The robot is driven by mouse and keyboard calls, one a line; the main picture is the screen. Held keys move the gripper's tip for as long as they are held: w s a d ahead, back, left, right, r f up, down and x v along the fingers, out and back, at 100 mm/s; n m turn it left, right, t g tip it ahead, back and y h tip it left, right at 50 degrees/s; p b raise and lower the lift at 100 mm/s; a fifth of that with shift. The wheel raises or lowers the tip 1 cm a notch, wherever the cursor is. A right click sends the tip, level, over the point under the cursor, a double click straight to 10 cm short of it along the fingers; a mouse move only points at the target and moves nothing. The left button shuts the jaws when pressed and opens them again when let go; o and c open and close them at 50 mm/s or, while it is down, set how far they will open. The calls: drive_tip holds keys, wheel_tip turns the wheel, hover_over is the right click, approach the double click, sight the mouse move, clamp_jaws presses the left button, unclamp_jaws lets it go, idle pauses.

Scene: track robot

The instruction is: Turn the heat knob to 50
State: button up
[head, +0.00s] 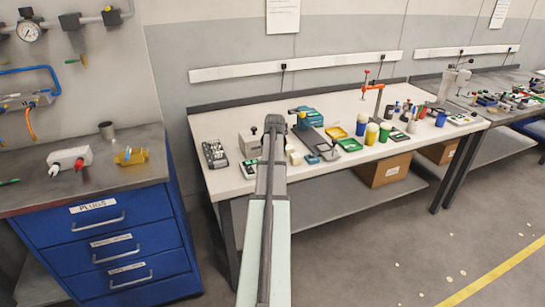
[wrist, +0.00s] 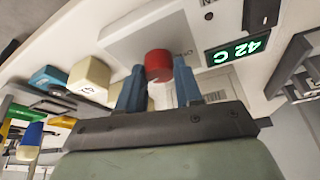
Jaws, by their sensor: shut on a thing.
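The red heat knob (wrist: 158,64) sits on the front of a pale box (wrist: 120,40) in the wrist view. My gripper (wrist: 159,72) has its two blue fingers on either side of the knob, shut on it. A dark display (wrist: 237,50) beside the knob shows 42 C in green, upside down in this view. In the head view my arm reaches over the white bench, and it hides the knob and my fingertips.
The white bench (head: 225,183) holds several items. A cream block (wrist: 89,78) and a blue item (wrist: 48,79) lie near my fingers. An orange stand (head: 377,100) and coloured bottles stand farther right. A blue drawer cabinet (head: 108,240) is at left.

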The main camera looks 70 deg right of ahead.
drive_tip(key=o, duration=1)
drive_tip(key=v, duration=1.4)
drive_tip(key=shift+f, duration=0.1)
